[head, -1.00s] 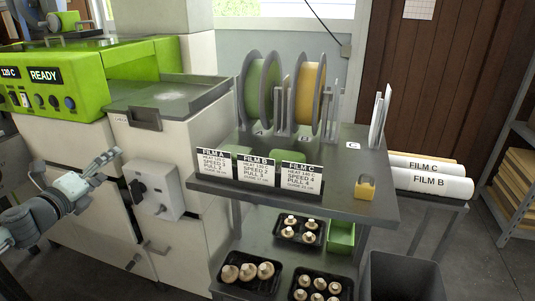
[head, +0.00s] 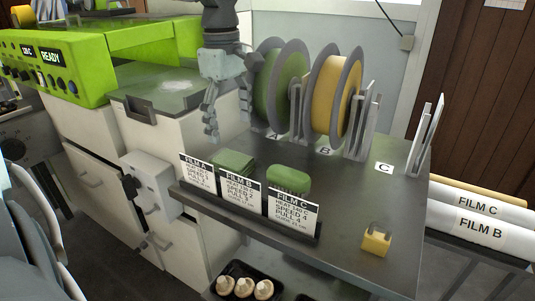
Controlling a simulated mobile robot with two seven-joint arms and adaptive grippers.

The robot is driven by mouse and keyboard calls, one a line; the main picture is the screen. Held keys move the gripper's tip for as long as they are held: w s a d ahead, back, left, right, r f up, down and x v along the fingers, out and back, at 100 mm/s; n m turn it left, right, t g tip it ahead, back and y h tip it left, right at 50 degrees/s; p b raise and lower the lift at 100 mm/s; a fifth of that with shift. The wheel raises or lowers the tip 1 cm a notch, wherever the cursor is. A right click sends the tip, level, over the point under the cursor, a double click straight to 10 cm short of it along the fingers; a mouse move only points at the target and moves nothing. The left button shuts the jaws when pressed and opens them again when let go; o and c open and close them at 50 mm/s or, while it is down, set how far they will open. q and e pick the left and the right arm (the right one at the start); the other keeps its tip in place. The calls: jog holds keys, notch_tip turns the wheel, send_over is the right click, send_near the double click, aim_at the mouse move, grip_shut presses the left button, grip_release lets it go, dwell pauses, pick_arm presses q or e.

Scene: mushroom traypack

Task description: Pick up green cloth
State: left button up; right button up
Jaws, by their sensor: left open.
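A green folded cloth (head: 234,162) lies flat on the dark grey table in the head view, behind the film cards. A rounded green block (head: 288,179) lies to its right, a little apart from it. My left gripper (head: 229,124) is open and empty, with its fingers pointing down. It hangs above and slightly behind the cloth, in front of the green film reel, and does not appear to touch the cloth. The lower edge of the cloth is partly hidden by the cards. My right gripper is not in view.
Film cards (head: 242,196) stand along the table's front edge. A green reel (head: 284,88) and a yellow reel (head: 334,95) stand close behind. The table (head: 345,205) is bare in the middle right.

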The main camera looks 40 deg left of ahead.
aim_at(231, 159)
pick_arm(q)
jog(key=shift+s+f, duration=0.1)
jog(key=shift+f, duration=0.15)
jog(key=f, duration=0.7)
jog(key=shift+s+f+p, duration=0.1)
jog(key=shift+s+p, duration=0.15)
jog(key=shift+p, duration=0.05)
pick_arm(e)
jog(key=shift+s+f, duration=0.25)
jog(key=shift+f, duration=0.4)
pick_arm(q)
jog(key=c, duration=1.1)
jog(key=shift+c, duration=0.2)
